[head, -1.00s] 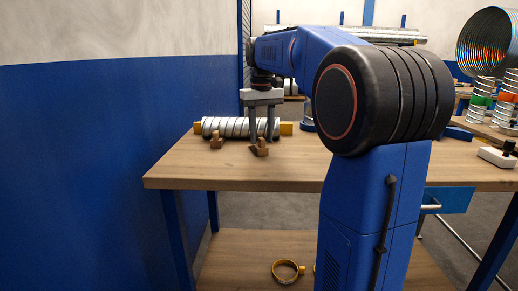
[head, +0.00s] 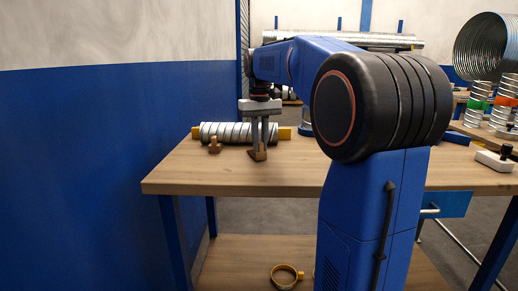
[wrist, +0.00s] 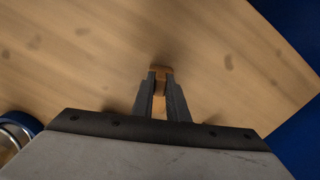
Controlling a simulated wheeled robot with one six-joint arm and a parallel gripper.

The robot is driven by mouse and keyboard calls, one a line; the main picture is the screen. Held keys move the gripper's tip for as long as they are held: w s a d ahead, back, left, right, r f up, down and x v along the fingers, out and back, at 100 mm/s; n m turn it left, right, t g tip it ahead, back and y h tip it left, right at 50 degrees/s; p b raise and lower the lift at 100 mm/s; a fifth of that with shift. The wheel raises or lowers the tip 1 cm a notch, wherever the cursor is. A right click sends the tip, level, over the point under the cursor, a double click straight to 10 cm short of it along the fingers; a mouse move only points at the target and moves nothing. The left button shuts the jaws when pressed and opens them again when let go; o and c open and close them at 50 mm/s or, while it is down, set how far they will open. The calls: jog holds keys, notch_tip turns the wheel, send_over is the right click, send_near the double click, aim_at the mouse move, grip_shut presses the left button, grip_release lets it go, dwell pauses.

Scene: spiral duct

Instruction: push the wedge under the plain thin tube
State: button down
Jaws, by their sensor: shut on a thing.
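A silver spiral-seamed tube (head: 225,133) lies along the back of the wooden table in the head view, with yellow pieces at both ends. I take it for the thin tube. My gripper (head: 258,150) points down at the near side of the tube, towards its right end. It is shut on a brown wedge (head: 257,156), which also shows between the fingertips in the wrist view (wrist: 161,69). The wedge is at table level, and I cannot tell if it touches the tube. A second small brown wedge (head: 214,146) stands in front of the tube, further left.
The table (head: 200,175) is clear in front of the wedges. A blue wall (head: 90,170) stands close on the left. A yellow ring (head: 285,276) lies on the lower shelf. A white block with a black knob (head: 494,160) sits at the right.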

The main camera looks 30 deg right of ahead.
notch_tip(320, 180, up, 8)
jog(key=shift+r, duration=0.4)
jog(key=shift+w, duration=0.1)
jog(key=shift+w+d+f+m, duration=0.25)
jog(key=shift+w+f+m, duration=0.3)
jog(key=shift+f+m, duration=0.45)
jog(key=shift+w+d+f+m, duration=0.2)
jog(key=shift+w+f+m, duration=0.4)
jog(key=shift+m, duration=0.6)
jog(key=shift+f, duration=0.1)
jog(key=shift+f, duration=2.8)
jog(key=shift+w+d, duration=0.55)
jog(key=shift+w, duration=0.25)
jog(key=shift+w+d, duration=0.55)
jog(key=shift+w, duration=0.2)
